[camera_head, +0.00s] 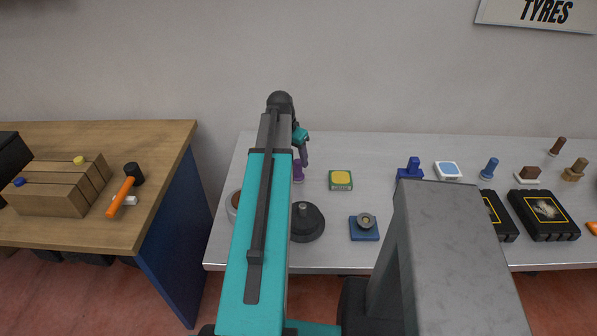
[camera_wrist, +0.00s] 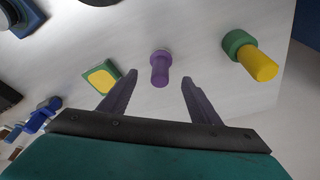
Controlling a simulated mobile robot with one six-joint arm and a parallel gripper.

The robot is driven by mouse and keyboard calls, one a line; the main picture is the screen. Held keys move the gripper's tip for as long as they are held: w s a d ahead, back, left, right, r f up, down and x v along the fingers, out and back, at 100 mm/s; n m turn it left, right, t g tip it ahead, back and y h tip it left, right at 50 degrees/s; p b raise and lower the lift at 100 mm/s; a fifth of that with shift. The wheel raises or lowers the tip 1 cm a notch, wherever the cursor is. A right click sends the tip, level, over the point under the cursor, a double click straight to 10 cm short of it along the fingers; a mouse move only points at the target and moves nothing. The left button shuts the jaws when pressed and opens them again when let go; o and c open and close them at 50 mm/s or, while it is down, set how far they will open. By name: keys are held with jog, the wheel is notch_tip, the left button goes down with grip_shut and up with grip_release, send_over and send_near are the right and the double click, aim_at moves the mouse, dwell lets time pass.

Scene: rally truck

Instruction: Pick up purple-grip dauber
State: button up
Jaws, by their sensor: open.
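The purple-grip dauber (camera_wrist: 160,68) stands on the grey table, all purple, with a round base and a narrower grip. In the wrist view it is in the gap between the fingertips of my gripper (camera_wrist: 158,79), slightly beyond them. The fingers are open and apart from it on both sides. In the head view the dauber (camera_head: 298,174) shows just right of my arm, with my gripper (camera_head: 304,155) above it. My arm hides part of the table there.
A green dauber with a yellow grip (camera_wrist: 250,55) stands right of the purple one in the wrist view. A green-and-yellow pad (camera_head: 340,180) lies nearby. A dark round object (camera_head: 306,222) and a blue block (camera_head: 364,229) are nearer the front. Blue stamp (camera_head: 410,168) stands farther right.

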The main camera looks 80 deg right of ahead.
aim_at(297, 162)
jog(key=shift+x, duration=0.85)
jog(key=shift+d+f, duration=0.1)
jog(key=shift+d+p+x, duration=0.25)
jog(key=shift+p+x, duration=0.85)
jog(key=shift+x, duration=1.3)
jog(key=shift+s, duration=0.1)
jog(key=c, duration=1.2)
jog(key=shift+o, duration=0.2)
